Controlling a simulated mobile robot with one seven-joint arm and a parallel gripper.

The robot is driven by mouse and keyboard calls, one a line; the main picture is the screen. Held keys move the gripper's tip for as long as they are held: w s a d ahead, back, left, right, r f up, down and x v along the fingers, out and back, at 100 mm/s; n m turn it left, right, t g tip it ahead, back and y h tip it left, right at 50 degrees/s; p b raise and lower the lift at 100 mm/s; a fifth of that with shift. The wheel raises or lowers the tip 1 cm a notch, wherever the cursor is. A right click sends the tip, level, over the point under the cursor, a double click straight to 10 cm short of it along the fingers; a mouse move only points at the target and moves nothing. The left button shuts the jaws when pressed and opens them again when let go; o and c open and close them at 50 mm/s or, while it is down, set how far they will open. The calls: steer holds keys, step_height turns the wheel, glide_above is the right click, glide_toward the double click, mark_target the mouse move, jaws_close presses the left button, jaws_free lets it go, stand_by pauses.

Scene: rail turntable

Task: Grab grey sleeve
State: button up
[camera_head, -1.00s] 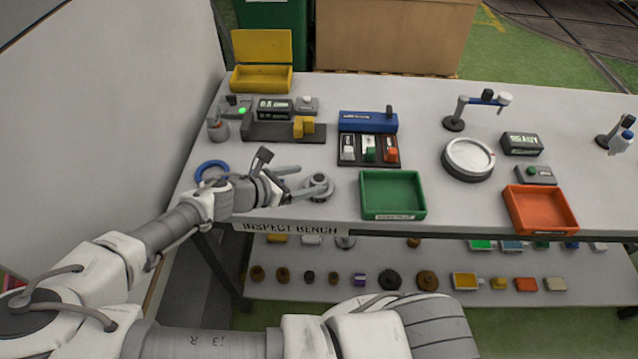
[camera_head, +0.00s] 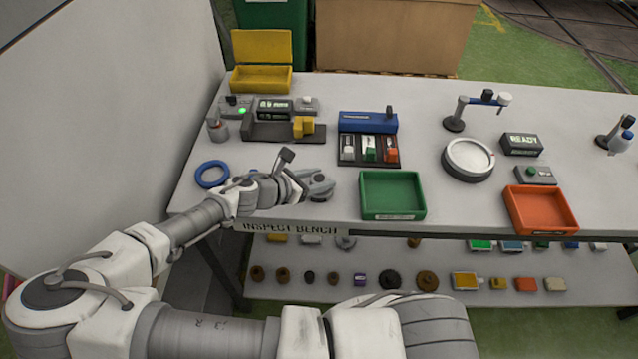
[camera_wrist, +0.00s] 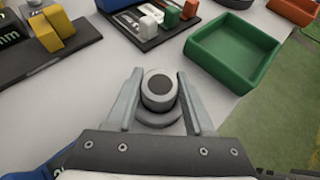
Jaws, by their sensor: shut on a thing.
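The grey sleeve (camera_wrist: 158,92) is a short round piece with a dark hole in its top. In the wrist view it stands upright between the two fingers of my gripper (camera_wrist: 158,100), on a wider round grey base. The fingers are shut on it from its left and right sides. In the head view my gripper (camera_head: 308,185) is low over the bench, left of the green tray, and its fingers largely hide the sleeve.
The green tray (camera_head: 392,213) is just right of my gripper. A blue ring (camera_head: 212,164) lies to the left. Behind are a black gauge with a yellow block (camera_head: 303,127) and a black rack (camera_head: 368,160) of small pieces. The bench's front edge is close.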

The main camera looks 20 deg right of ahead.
jaws_close()
steer(key=shift+r, duration=0.15)
